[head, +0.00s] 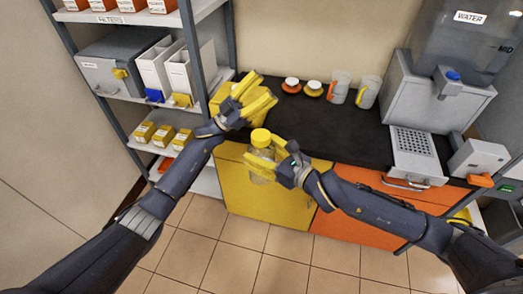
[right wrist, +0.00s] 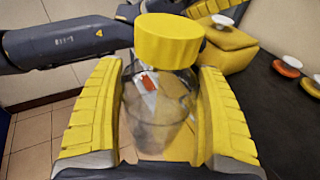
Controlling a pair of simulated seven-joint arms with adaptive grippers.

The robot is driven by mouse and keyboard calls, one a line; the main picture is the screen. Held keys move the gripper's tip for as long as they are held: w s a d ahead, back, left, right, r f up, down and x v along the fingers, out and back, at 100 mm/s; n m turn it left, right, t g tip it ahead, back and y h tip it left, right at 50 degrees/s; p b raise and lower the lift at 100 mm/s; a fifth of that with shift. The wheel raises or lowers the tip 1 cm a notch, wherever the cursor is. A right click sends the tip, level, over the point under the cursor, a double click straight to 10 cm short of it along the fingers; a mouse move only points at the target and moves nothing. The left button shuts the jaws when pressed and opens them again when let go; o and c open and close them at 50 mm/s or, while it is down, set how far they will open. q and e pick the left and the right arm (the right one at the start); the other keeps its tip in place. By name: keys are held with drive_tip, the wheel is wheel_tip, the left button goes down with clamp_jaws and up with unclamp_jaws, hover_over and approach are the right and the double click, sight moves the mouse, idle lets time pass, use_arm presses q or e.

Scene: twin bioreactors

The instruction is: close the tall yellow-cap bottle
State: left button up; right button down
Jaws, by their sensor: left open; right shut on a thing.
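The tall yellow-cap bottle is a clear vessel (head: 262,172) held in front of the counter's front edge. Its yellow cap (head: 260,138) sits at the top; the right wrist view shows the cap (right wrist: 168,42) over the clear body (right wrist: 155,120). I cannot tell how tightly it is seated. My right gripper (right wrist: 158,85) is shut on the bottle body, one yellow finger on each side. My left gripper (head: 266,86) is open and empty, above and behind the cap, apart from it. One of its ribbed fingers shows beyond the cap in the right wrist view.
A yellow block (head: 218,98) stands on the dark counter (head: 330,125) behind my left gripper. Small white-topped orange and yellow items and two mugs (head: 340,86) stand at the back. A shelf (head: 120,100) is at left, a grey dispenser (head: 425,95) at right.

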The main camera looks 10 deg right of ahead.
use_arm(q)
drive_tip(key=s+d+r+m+g+y, duration=0.35)
drive_tip(key=s+d+g+y, duration=0.2)
drive_tip(key=s+g, duration=0.2)
drive_tip(key=s+d+r+m+g+y, duration=0.2)
drive_tip(key=s+d+m+g+y, duration=0.35)
drive_tip(key=s, duration=0.25)
drive_tip(key=n+t+y, duration=0.8)
drive_tip(key=n+y, duration=0.1)
drive_tip(key=y, duration=0.5)
hover_over(261, 135)
drive_tip(key=f, duration=0.4)
drive_tip(key=shift+w+d+f, duration=0.1)
drive_tip(key=shift+d+f, duration=0.1)
drive_tip(key=shift+d, duration=0.2)
drive_tip(key=shift+w+a+n, duration=0.1)
drive_tip(key=shift+a+n, duration=0.4)
drive_tip(key=shift+f, duration=0.1)
drive_tip(key=shift+d+f, duration=0.1)
drive_tip(key=shift+f, duration=3.8)
